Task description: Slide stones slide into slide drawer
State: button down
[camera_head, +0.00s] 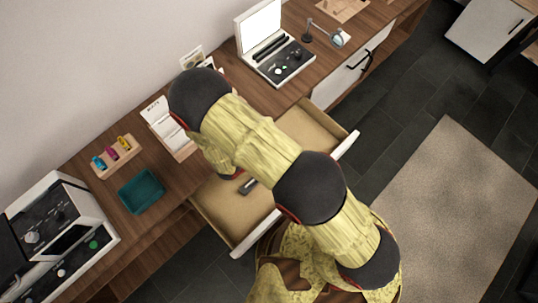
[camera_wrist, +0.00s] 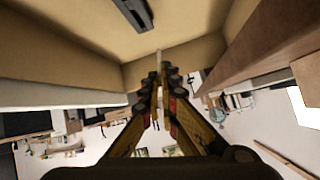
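The drawer (camera_head: 218,208) under the wooden desk is pulled open, with a light tan inside and a white front. A small dark block (camera_head: 247,187) lies on its floor; a dark piece also shows at the top of the wrist view (camera_wrist: 134,12). My gripper (camera_wrist: 159,84) points into the drawer, its fingers close together. A thin pale strip (camera_wrist: 158,57), seen edge-on, sticks out between the fingertips and looks like the slide. Its label or stones marking cannot be read. In the head view my arm hides most of the gripper and the middle of the drawer.
On the desk are a teal tray (camera_head: 142,191), a rack of coloured bottles (camera_head: 117,154), an open white-lidded box (camera_head: 172,133), a machine (camera_head: 62,235) and an open case (camera_head: 274,58). A lamp (camera_head: 325,35) stands farther right. A rug (camera_head: 455,215) covers the floor.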

jog(key=s+f+n+b, duration=0.1)
jog(key=f, duration=0.1)
jog(key=s+a+f+n+b, duration=0.1)
jog(key=s+f+b, duration=0.1)
jog(key=f, duration=0.1)
jog(key=s+a+f+n+b, duration=0.1)
jog(key=s+f, duration=0.1)
jog(key=shift+s+a+f+n+b, duration=0.1)
jog(key=shift+a+f+n+b, duration=0.15)
jog(key=shift+f+n+b, duration=0.1)
jog(key=shift+r, duration=0.1)
dwell(0.8)
jog(key=shift+f+b, duration=0.5)
jog(key=shift+f, duration=1)
jog(key=shift+s+f, duration=0.1)
jog(key=c, duration=2.3)
grip_release()
jog(key=shift+d, duration=0.1)
